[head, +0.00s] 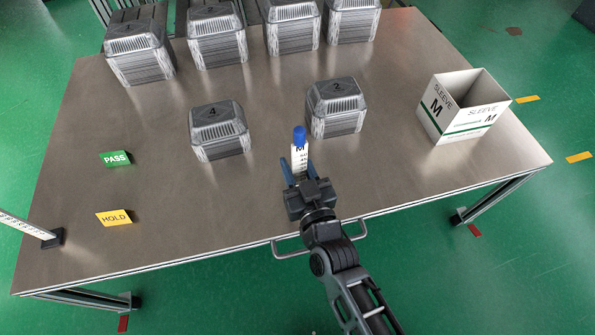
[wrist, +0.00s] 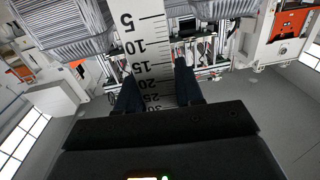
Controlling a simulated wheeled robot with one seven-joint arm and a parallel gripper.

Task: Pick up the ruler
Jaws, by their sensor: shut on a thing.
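The ruler (head: 299,156) is white with a blue top end and dark print, and it stands out between my fingers in the head view. In the wrist view the ruler (wrist: 143,35) shows a black scale with large numbers and runs down between the two fingers. My gripper (head: 299,168) is shut on the ruler near the front middle of the table. In the wrist view my gripper (wrist: 156,78) has a finger on each side of it. I cannot tell whether its lower end touches the table.
Two grey foil tray stacks (head: 218,131) (head: 335,108) stand behind my gripper, with more along the back edge. An open white sleeve box (head: 459,106) is at right. PASS (head: 116,158) and HOLD (head: 114,218) signs and a white scale on a black foot (head: 52,238) are at left.

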